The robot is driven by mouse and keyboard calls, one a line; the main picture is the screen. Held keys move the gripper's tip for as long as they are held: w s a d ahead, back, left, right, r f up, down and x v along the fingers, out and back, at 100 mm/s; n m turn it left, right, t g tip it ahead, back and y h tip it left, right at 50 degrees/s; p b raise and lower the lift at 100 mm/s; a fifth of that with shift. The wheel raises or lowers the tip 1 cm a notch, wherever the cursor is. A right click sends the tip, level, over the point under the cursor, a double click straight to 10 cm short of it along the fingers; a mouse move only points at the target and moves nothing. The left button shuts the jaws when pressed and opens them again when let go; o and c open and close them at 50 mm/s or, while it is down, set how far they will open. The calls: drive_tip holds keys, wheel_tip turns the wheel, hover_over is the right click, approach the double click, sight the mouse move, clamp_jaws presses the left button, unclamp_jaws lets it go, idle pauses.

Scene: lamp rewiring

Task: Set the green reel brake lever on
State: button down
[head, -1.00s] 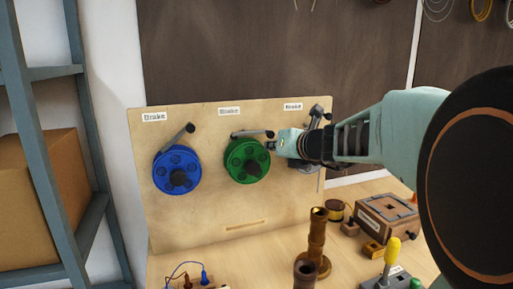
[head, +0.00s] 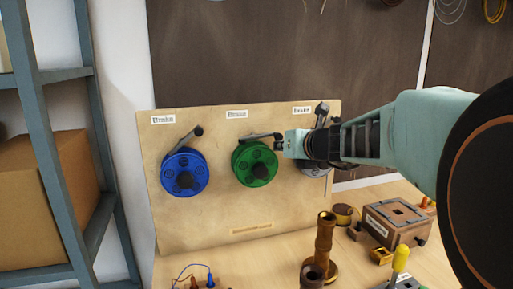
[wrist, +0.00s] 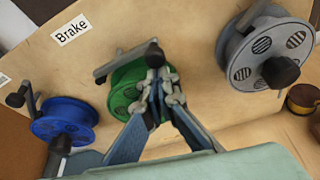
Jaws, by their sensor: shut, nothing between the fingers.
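The green reel (head: 254,165) hangs on the upright board, in the middle of the three reels. Its dark brake lever (head: 260,136) lies almost level above the reel, with its round knob at the right end. My gripper (head: 279,147) is shut and empty, just below the knob at the reel's upper right. In the wrist view, the shut fingertips (wrist: 160,76) are in front of the right side of the green reel (wrist: 123,92). The lever knob (wrist: 153,54) shows just beyond the tips. I cannot tell whether they touch it.
A blue reel (head: 184,172) with its lever slanting up is to the left. A grey reel (wrist: 268,52) is to the right, partly behind my arm in the head view. A brown turned post (head: 325,240) and a wooden box (head: 397,222) stand on the table.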

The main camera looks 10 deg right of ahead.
sight(279, 135)
wheel_tip(279, 135, up, 2)
drive_tip(key=n+h, duration=0.1)
drive_tip(key=n, duration=0.2)
drive_tip(key=shift+r+h, duration=0.25)
drive_tip(key=shift+h, duration=0.15)
drive_tip(key=shift+r, duration=0.2)
drive_tip(key=shift+r+p, duration=0.15)
drive_tip(key=shift+p, duration=0.25)
